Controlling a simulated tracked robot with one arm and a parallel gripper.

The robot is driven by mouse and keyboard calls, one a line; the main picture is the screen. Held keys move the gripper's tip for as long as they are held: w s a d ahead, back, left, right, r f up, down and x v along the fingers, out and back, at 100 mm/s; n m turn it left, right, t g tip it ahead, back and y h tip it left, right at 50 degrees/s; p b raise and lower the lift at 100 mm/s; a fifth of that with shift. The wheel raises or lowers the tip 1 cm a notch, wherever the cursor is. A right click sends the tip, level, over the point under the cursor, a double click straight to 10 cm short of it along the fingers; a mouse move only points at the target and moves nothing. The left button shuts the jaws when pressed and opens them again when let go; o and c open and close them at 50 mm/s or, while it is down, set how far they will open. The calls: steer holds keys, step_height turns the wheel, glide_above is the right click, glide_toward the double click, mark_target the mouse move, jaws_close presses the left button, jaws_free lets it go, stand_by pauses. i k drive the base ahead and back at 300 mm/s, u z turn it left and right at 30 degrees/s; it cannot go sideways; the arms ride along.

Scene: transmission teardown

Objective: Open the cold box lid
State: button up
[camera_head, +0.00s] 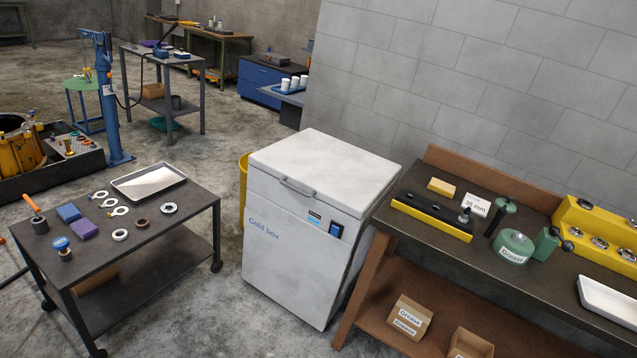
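The cold box (285,255) is a white chest on the floor in the middle of the view, with "Cold box" in blue on its front. Its lid (335,163) lies flat and closed on top. A grey bar handle (297,188) sits at the lid's front edge. A small blue panel with a dark switch (336,230) is on the upper right of the front. My gripper is not in this view, so I cannot see whether it is open or shut.
A dark wheeled cart (130,245) with a tray and small parts stands left of the box. A workbench (540,265) with tools and a green grease jar (514,245) stands close on the right. Bare concrete floor (225,315) lies in front. A grey block wall (450,90) rises behind.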

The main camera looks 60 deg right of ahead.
mark_target(349, 178)
steer(key=z, duration=0.5)
steer(key=i, duration=1.1)
steer(key=z, duration=1.2)
steer(key=i, duration=0.6)
steer(key=z, duration=0.35)
steer(key=k, duration=0.9)
steer(key=z, duration=0.15)
steer(key=i, duration=0.85)
steer(key=u, duration=0.05)
